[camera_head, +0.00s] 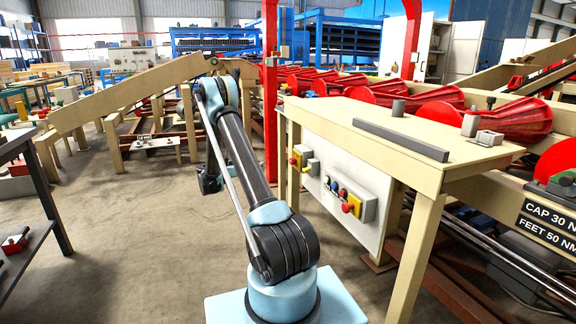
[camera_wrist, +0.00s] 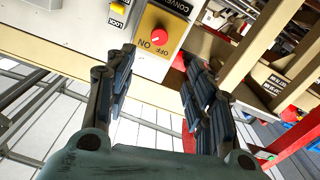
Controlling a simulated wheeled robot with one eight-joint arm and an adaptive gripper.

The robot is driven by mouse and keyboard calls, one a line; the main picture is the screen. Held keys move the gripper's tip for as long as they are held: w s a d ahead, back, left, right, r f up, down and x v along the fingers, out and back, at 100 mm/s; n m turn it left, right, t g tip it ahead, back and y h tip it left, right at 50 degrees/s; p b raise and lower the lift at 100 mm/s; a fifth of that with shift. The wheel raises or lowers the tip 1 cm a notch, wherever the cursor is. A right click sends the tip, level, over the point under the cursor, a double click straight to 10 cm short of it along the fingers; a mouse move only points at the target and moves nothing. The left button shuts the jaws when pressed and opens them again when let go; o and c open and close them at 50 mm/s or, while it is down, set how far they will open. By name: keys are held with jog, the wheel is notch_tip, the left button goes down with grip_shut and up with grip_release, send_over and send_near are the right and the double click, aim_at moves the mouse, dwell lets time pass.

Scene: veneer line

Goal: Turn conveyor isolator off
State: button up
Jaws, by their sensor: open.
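The conveyor isolator (camera_wrist: 158,36) is a red round knob on a yellow plate lettered OFF and ON, on a grey box, at the top centre of the wrist view. Its lettering appears upside down there, and I cannot tell which way the knob is set. In the head view, a small red-and-yellow switch at the panel's left edge (camera_head: 297,159) appears to be the same isolator. My gripper (camera_wrist: 158,64) is open and empty, its fingers spread below the knob in the wrist view and apart from it. In the head view my gripper (camera_head: 210,181) is partly hidden by my arm.
A yellow lock part (camera_wrist: 117,8) sits left of the isolator in the wrist view. A button box (camera_head: 348,200) with another red-on-yellow control is farther right on the white panel (camera_head: 335,225). The bench (camera_head: 440,170) overhangs the panel. A red post (camera_head: 270,100) stands behind.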

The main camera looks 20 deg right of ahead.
aim_at(290, 161)
jog(key=d, duration=1.7)
jog(key=shift+w, duration=0.25)
jog(key=shift+c, duration=0.4)
jog(key=c, duration=1)
